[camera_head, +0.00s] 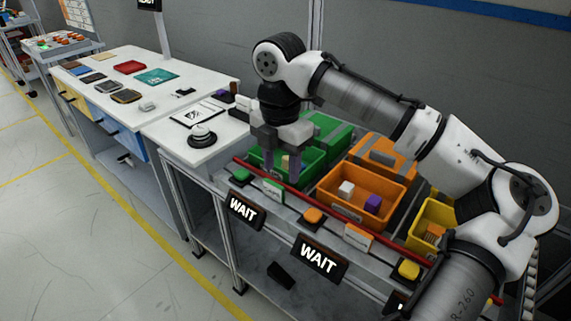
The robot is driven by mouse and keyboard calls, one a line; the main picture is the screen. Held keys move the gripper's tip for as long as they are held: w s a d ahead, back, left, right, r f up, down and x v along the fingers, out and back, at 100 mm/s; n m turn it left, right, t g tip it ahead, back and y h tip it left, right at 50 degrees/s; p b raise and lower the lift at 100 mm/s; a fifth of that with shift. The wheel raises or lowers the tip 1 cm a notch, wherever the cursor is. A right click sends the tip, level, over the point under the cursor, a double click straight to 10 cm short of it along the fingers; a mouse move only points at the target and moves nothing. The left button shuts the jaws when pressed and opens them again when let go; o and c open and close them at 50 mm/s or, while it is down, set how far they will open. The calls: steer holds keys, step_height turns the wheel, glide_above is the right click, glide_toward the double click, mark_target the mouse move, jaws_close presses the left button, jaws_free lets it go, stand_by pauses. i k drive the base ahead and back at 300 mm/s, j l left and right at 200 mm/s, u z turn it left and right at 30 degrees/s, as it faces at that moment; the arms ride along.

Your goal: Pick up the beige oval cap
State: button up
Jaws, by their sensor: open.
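My gripper (282,167) points down over the green bin (312,157), its two fingers apart and reaching to about the bin's rim. A small beige object (287,161) shows between the fingers, in or above the green bin. It may be the beige oval cap, but it is too small and too covered by the fingers to tell its shape. I cannot tell whether the fingers touch it.
An orange bin (327,195) holds a white block (346,190) and a purple block (373,203). A yellow bin (417,238) stands at right. A red rail (304,201) runs along the front. A white worktable (192,82) with several flat items stands at left.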

mark_target(284, 165)
steer(key=i+j+z, duration=0.15)
steer(key=j, duration=0.25)
steer(key=i+j+z, duration=0.2)
steer(key=j, duration=0.15)
steer(key=j+z, duration=0.15)
steer(key=j, duration=0.25)
steer(key=i+j+z, duration=0.2)
steer(key=j, duration=0.25)
steer(key=k+l, duration=0.05)
steer(key=k, duration=0.05)
